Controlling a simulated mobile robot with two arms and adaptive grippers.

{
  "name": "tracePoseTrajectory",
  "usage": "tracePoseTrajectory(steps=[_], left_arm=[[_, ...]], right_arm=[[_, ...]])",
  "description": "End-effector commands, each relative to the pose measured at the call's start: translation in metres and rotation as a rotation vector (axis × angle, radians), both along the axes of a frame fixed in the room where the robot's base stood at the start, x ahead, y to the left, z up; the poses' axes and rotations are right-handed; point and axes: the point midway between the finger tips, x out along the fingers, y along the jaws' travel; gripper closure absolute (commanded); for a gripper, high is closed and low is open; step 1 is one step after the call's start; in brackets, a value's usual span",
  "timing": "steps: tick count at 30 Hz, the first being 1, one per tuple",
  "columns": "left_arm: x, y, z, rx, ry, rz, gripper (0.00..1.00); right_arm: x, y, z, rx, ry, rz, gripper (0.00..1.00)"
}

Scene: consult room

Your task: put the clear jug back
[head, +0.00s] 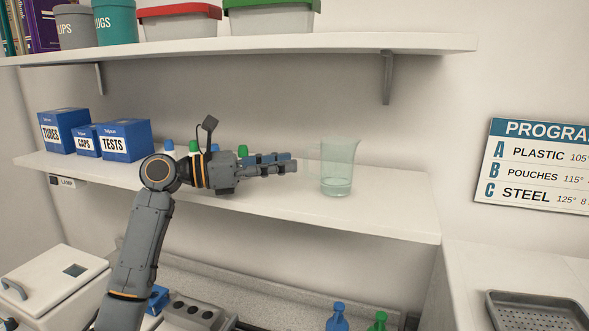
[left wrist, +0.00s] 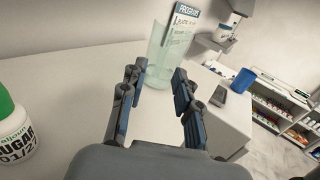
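The clear jug (head: 338,168), pale green and see-through, stands upright on the lower white shelf (head: 390,216), right of my left gripper. It also shows in the left wrist view (left wrist: 157,60), beyond the fingertips. My left gripper (head: 296,164) lies level just above the shelf, pointing right at the jug. Its fingers are spread apart with nothing between them, as the left wrist view (left wrist: 160,70) shows. A small gap separates the fingertips from the jug in the head view. My right gripper is not in view.
Blue boxes (head: 125,141) stand at the shelf's left. Capped bottles are partly hidden behind my gripper; a green-lidded sugar jar (left wrist: 14,135) is close on the left. The upper shelf (head: 300,46) holds tubs. The shelf right of the jug is clear.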

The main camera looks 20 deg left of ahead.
Motion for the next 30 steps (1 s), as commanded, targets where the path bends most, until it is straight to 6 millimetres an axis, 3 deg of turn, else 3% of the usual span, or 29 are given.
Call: tracePoseTrajectory(steps=[3,12,30], left_arm=[[-0.016,0.024,-0.006,0.002,-0.001,0.004,0.68],[-0.044,0.064,-0.003,0.0,0.0,0.002,0.68],[-0.049,0.07,-0.001,-0.001,0.0,0.0,0.68]], right_arm=[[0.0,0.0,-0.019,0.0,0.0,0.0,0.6],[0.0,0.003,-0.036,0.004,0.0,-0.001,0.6],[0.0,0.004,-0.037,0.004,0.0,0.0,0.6]])
